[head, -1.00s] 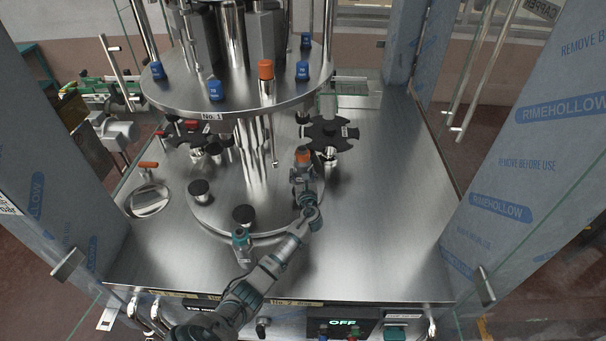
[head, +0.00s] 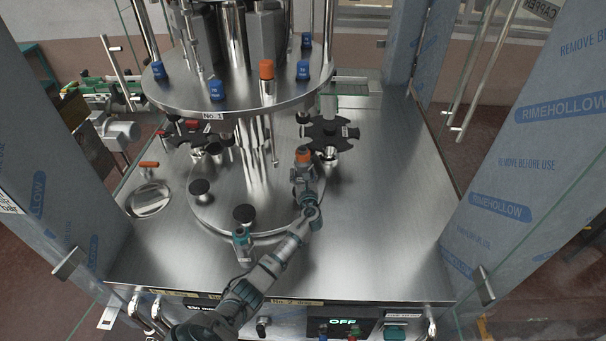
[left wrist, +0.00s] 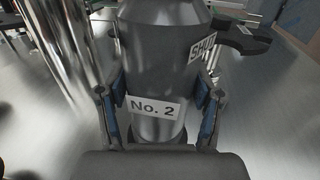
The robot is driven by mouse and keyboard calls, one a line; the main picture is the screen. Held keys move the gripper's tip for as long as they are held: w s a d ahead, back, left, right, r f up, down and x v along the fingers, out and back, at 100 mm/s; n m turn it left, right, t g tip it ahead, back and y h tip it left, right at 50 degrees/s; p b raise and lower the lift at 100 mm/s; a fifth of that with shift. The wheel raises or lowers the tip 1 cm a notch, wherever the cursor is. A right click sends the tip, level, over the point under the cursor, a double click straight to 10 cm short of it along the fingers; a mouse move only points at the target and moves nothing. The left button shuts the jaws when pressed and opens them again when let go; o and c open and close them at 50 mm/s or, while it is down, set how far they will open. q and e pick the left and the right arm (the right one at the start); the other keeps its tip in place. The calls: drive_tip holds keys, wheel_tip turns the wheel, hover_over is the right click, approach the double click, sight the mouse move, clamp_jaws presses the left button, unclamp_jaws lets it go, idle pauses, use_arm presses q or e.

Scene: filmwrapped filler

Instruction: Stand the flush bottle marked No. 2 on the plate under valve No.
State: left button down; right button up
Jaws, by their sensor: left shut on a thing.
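The flush bottle (left wrist: 165,50) is a grey metal cylinder marked "No. 2" in the left wrist view. In the head view its orange top (head: 302,154) shows above my left gripper (head: 304,178). My left gripper (left wrist: 160,108) is shut on the bottle, one blue-padded finger on each side. The bottle is roughly upright at the right edge of the round turntable (head: 225,210); its base is hidden, so contact cannot be told. Two dark round plates (head: 199,187) (head: 244,213) show on the turntable. The upper disc (head: 180,95) carries a "No. 1" label. My right gripper is not in view.
A black star wheel (head: 330,132) stands close behind the bottle to the right; another (head: 200,140) is at left. Bright metal columns (left wrist: 70,50) rise left of the bottle. The steel deck (head: 385,210) is clear at right. Film-wrapped posts (head: 530,150) flank the machine.

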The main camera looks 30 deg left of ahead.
use_arm(q)
drive_tip(key=shift+c, duration=0.5)
unclamp_jaws()
drive_tip(key=shift+f, duration=0.3)
drive_tip(key=v, duration=1.2)
drive_tip(key=shift+f, duration=0.1)
